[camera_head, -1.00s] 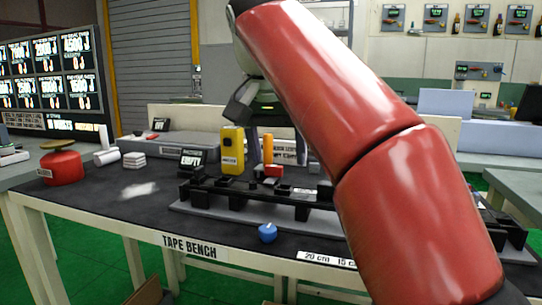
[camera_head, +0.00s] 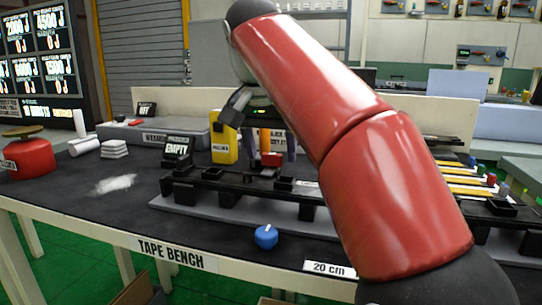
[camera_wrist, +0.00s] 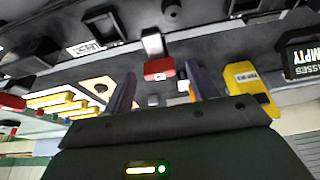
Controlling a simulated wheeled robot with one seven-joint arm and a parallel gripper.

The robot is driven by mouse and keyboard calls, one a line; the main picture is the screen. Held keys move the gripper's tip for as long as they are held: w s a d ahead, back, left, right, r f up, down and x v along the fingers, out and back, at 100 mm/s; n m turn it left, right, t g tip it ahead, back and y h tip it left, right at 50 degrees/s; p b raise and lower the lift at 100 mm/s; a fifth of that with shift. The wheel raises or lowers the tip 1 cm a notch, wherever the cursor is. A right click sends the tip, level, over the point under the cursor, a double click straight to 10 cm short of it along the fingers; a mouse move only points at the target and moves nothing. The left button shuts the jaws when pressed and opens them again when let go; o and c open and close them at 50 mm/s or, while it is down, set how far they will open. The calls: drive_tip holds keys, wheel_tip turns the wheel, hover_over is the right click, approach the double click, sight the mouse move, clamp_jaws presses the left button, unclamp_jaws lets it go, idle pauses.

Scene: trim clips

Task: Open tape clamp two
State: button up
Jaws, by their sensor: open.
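A black clamp rail (camera_head: 225,190) lies along the tape bench. A red clamp tab (camera_head: 272,159) stands up at its back edge; in the wrist view the red tab (camera_wrist: 158,69) shows on a pale lever. I cannot read which clamp number it bears. My gripper (camera_head: 266,150) is open and points down just behind the rail at this tab. In the wrist view my gripper (camera_wrist: 160,80) has its two fingers apart, with the red tab beyond and between their tips. I cannot tell whether they touch it. My arm hides the rail's middle right.
A yellow box (camera_head: 224,145) and a display reading EMPTY (camera_head: 178,150) stand close left of the gripper. A blue knob (camera_head: 266,237) is at the front edge. Yellow strips (camera_head: 470,180) lie at right. A red canister (camera_head: 28,158) stands far left.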

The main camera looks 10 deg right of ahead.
drive_tip(key=shift+w+f, duration=0.1)
drive_tip(key=shift+f, duration=0.2)
drive_tip(key=c, duration=1)
